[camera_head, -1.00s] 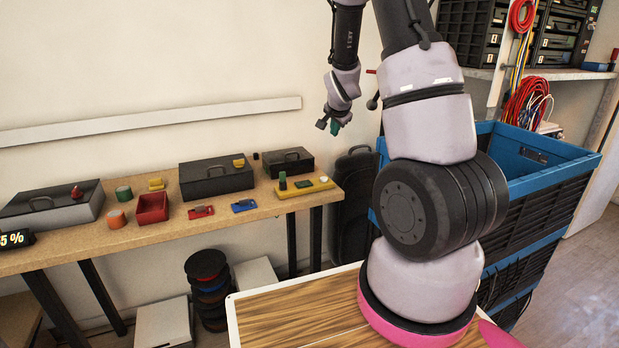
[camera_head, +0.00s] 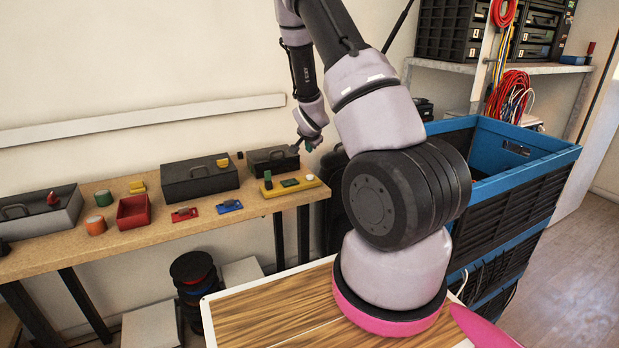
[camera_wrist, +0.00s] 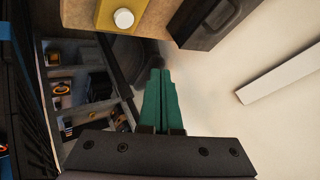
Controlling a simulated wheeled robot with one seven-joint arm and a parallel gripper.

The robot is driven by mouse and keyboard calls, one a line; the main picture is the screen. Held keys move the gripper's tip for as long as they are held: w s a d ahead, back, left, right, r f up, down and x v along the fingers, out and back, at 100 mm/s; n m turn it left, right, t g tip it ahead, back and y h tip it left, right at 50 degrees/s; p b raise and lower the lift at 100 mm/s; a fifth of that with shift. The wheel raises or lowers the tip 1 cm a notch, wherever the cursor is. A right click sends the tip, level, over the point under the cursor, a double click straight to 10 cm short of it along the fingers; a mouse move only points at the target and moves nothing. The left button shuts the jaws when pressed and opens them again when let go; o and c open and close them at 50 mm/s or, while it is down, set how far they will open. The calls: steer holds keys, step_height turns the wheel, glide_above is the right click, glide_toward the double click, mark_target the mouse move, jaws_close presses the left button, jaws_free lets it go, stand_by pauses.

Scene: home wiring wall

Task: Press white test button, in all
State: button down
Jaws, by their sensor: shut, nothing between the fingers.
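A round white button (camera_wrist: 123,18) sits on a yellow board (camera_wrist: 112,8) at the top of the wrist view. The yellow board also shows in the head view (camera_head: 303,184), at the right end of the wooden workbench, with a green block and a dark green piece on it. The white button is too small to make out clearly there. My gripper (camera_wrist: 160,75) has its green fingers together, with nothing between them. In the head view my gripper (camera_head: 309,148) is above the right end of the bench. The fingertips are apart from the button.
A black case (camera_head: 272,160) stands behind the yellow board. The wooden bench (camera_head: 150,238) also holds a larger dark case (camera_head: 200,182), a red bin (camera_head: 133,212) and small coloured parts. Blue-rimmed crates (camera_head: 520,160) stand right of my arm. The wall above the bench carries a white rail (camera_head: 140,122).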

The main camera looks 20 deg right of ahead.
mark_target(309, 178)
steer(key=shift+f, duration=4)
steer(key=shift+f, duration=0.1)
steer(key=shift+f, duration=0.3)
steer(key=shift+f, duration=0.45)
steer(key=shift+r, duration=0.9)
steer(key=shift+r, duration=2.5)
